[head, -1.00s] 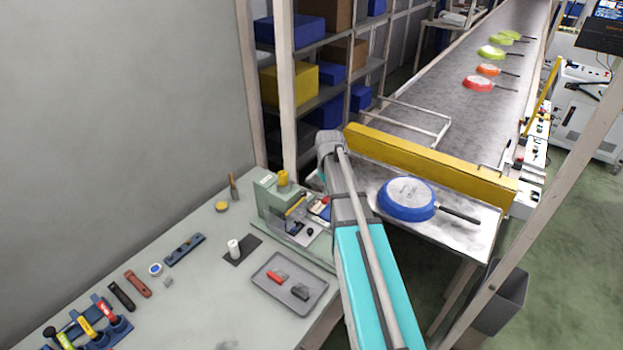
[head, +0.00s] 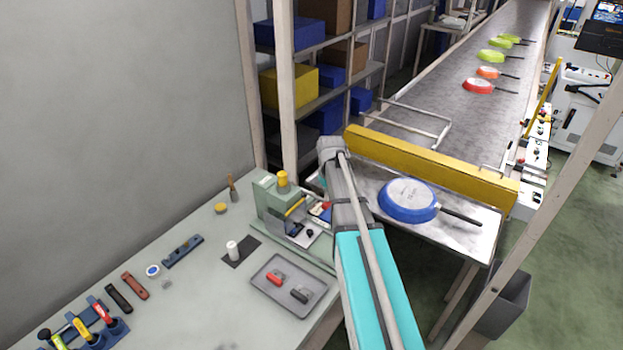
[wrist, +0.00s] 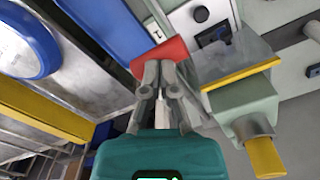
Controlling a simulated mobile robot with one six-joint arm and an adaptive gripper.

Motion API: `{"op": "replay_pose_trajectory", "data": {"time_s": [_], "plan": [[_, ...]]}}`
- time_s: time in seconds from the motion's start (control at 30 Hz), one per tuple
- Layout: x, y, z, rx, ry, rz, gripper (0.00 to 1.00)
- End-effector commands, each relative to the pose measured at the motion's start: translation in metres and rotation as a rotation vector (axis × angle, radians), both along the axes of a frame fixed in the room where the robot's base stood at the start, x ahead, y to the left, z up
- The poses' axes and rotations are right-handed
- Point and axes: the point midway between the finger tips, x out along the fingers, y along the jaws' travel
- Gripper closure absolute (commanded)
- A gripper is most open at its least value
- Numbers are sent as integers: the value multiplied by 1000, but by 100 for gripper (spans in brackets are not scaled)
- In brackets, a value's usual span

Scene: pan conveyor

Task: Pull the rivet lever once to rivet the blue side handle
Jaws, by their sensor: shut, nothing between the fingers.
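The rivet press is a pale green machine (head: 278,205) with a yellow cap (head: 282,179), at the far end of the workbench. In the wrist view its body (wrist: 245,105) and yellow cap (wrist: 264,156) are at the right. A red block (wrist: 160,58), seemingly the lever grip, lies just past my fingertips. My gripper (wrist: 160,68) is shut, with its fingertips at this block; I cannot tell whether they touch it. A dark blue part (wrist: 212,36), perhaps the side handle, sits in the press. In the head view my arm hides most of my gripper.
A blue pan (head: 408,200) lies on the metal table beside the press. A yellow barrier (head: 430,165) stands behind it, before the conveyor. A grey tray (head: 262,277) with red and black parts lies on the bench in front of the press. A white cylinder (head: 233,250) stands nearby.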

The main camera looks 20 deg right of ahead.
Motion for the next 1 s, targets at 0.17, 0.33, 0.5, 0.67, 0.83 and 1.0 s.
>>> {"op": "replay_pose_trajectory", "data": {"time_s": [0.17,0.33,0.5,0.67,0.83,1.0], "plan": [[-1,-1,-10,0,0,0,100],[-2,-1,-17,0,0,0,100],[-3,-2,-19,0,0,0,100],[-3,-2,-15,0,0,0,100],[-3,-2,-5,0,0,0,100],[-3,-2,5,0,0,0,100]]}}
